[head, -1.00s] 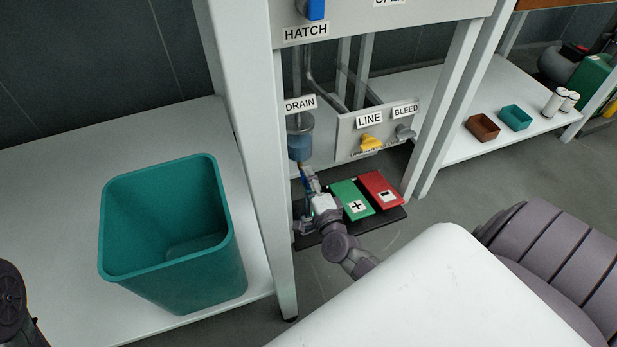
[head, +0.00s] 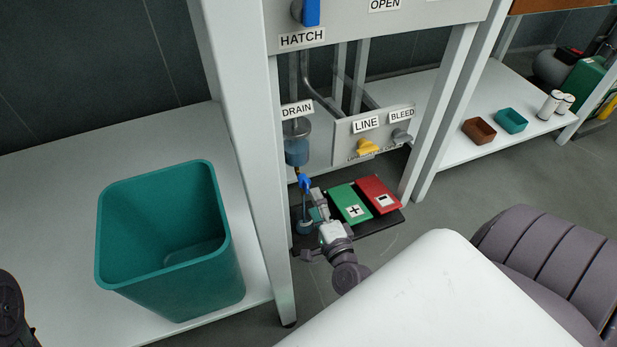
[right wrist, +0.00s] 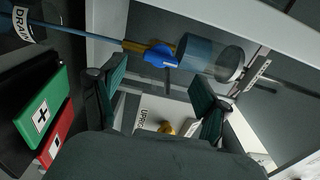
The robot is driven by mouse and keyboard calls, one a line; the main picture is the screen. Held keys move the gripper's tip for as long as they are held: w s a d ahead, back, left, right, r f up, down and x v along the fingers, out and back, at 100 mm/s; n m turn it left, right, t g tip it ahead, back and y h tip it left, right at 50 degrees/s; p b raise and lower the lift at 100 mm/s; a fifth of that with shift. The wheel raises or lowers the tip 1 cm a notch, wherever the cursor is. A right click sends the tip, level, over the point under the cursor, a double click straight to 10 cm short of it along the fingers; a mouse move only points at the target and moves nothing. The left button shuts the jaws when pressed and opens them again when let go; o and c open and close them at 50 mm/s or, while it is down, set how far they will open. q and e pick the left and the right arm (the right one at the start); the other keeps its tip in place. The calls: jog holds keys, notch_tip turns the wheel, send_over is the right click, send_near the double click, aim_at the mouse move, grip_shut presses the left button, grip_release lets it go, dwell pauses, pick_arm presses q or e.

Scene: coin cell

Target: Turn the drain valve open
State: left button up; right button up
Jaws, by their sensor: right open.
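The drain valve is a small brass fitting with a blue handle (head: 304,181) under the clear bowl (head: 297,149) with blue liquid, below the DRAIN label (head: 297,109). In the right wrist view the blue handle (right wrist: 160,57) sits beside the brass body, between bowl and thin blue tube; its exact angle is hard to tell. My right gripper (head: 317,211) is just below and in front of the valve. Its fingers (right wrist: 157,92) are open and spread, with nothing between them, and the handle is apart beyond them.
Green plus (head: 343,194) and red minus (head: 376,187) pads lie on a black tray right of my right gripper. The yellow LINE handle (head: 367,146) and grey BLEED handle (head: 401,136) are above. A white frame post (head: 254,170) stands left, beside a teal bin (head: 170,275).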

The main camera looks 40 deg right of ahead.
jog(key=shift+v, duration=2.75)
